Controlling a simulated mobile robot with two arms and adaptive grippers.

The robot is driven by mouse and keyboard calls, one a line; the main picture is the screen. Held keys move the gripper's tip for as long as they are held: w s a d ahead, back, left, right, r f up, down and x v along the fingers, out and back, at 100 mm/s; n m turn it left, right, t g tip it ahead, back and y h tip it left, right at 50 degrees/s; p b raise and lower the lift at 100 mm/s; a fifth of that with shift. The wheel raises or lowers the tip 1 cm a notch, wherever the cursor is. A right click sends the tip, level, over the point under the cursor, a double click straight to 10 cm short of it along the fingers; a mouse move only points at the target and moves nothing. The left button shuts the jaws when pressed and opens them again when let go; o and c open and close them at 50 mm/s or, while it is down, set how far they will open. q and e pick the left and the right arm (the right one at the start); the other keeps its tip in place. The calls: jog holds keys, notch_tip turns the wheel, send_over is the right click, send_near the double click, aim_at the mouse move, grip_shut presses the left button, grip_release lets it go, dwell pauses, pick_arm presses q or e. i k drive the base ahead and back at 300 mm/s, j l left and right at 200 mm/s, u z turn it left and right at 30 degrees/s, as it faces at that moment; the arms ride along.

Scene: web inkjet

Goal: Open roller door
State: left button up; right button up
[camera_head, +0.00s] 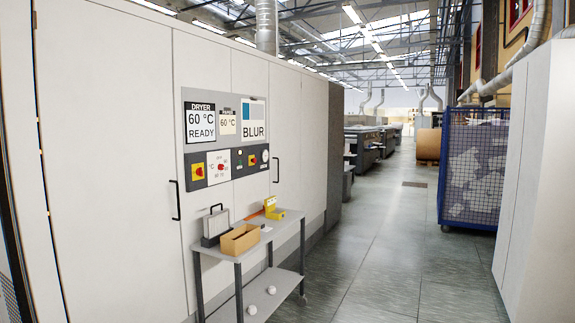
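No roller door can be made out in the head view. A long white cabinet (110,130) fills the left side, with tall flat door panels and black bar handles (177,200). Its panels look closed. Neither of my grippers is in the picture.
A grey side table (285,225) with a cardboard box (240,239) and a yellow item (273,208) stands against the cabinet. A blue mesh cage cart (475,165) and a white cabinet (530,180) stand at the right. The grey floor (385,245) between is clear.

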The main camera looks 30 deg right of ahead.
aim_at(285, 84)
jog(key=i+l+z, duration=0.9)
jog(key=i, duration=0.65)
jog(key=i+j+z, duration=0.1)
jog(key=i+z, duration=0.2)
jog(key=i, duration=0.7)
jog(key=i+z, duration=0.15)
jog(key=i, duration=1.4)
